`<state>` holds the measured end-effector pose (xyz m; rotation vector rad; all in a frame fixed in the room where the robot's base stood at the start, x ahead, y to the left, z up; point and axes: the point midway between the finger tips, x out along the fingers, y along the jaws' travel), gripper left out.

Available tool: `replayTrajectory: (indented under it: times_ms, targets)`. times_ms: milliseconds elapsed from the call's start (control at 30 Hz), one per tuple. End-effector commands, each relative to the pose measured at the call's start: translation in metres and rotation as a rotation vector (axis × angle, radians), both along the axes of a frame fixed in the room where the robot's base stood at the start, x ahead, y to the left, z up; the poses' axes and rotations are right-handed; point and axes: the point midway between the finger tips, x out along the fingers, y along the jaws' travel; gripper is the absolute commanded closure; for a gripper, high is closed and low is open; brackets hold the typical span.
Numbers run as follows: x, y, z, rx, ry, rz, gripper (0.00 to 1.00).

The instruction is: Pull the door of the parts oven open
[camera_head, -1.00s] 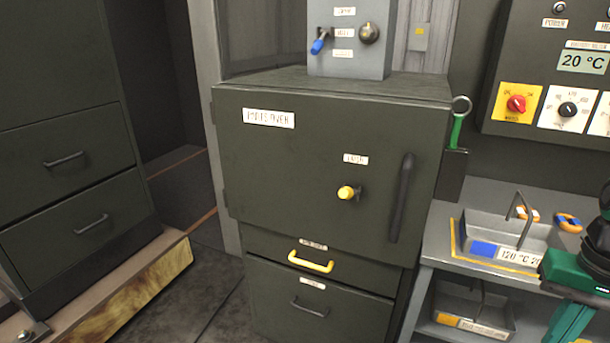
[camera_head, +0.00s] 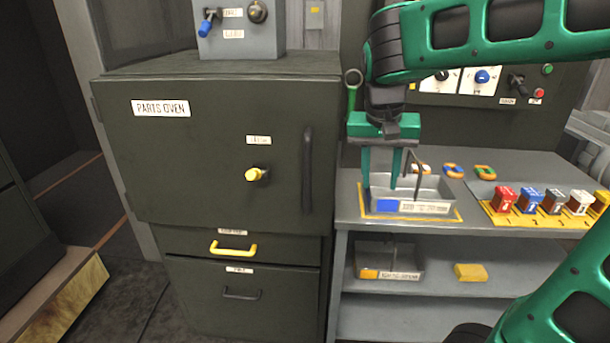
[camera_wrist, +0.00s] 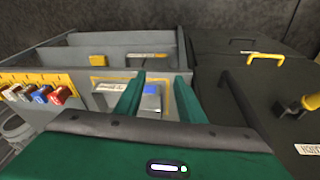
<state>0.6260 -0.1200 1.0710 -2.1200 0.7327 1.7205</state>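The parts oven (camera_head: 215,110) is a dark grey-green cabinet with a "PARTS OVEN" label. Its door (camera_head: 200,180) looks shut. A dark vertical bar handle (camera_head: 307,170) is at the door's right side, with a yellow latch knob (camera_head: 256,174) left of it. The handle (camera_wrist: 238,98) and knob (camera_wrist: 311,102) show right of my gripper in the wrist view. My gripper (camera_head: 381,178) points down, fingers apart, right of the handle and over or beside a grey tray (camera_head: 437,192); its contact with the tray is unclear. In the wrist view my gripper (camera_wrist: 158,98) holds nothing visible.
The bench (camera_head: 350,205) right of the oven carries colored rings and a row of colored blocks (camera_head: 553,202). A green-handled tool (camera_head: 352,95) hangs beside the oven's right edge. A drawer with a yellow handle (camera_head: 233,248) is below the door. Floor in front is clear.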

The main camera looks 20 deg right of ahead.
Motion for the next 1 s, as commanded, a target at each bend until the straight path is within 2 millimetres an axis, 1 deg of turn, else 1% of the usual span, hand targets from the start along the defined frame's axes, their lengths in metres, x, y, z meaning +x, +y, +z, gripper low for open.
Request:
replayTrajectory:
  times_ms: [33, 67, 100, 167, 200, 300, 400, 533, 667, 767, 1000]
  targets:
    - [0.019, 0.019, 0.008, -0.011, -0.02, 0.008, 0.64]
    - [0.028, 0.029, 0.013, -0.016, -0.035, 0.009, 0.64]
    - [0.041, 0.043, 0.019, -0.021, -0.053, 0.007, 0.64]
    - [0.057, 0.065, 0.028, -0.028, -0.081, 0.003, 0.64]
    - [0.066, 0.079, 0.033, -0.031, -0.098, 0.002, 0.64]
    - [0.083, 0.108, 0.043, -0.034, -0.134, -0.003, 0.64]
    - [0.092, 0.128, 0.049, -0.034, -0.158, -0.007, 0.64]
    - [0.097, 0.141, 0.053, -0.033, -0.172, -0.011, 0.64]
    - [0.099, 0.143, 0.048, -0.034, -0.174, -0.009, 0.64]
    - [0.103, 0.14, 0.037, -0.036, -0.173, -0.01, 0.64]
    - [0.115, 0.129, -0.002, -0.035, -0.17, -0.011, 0.64]
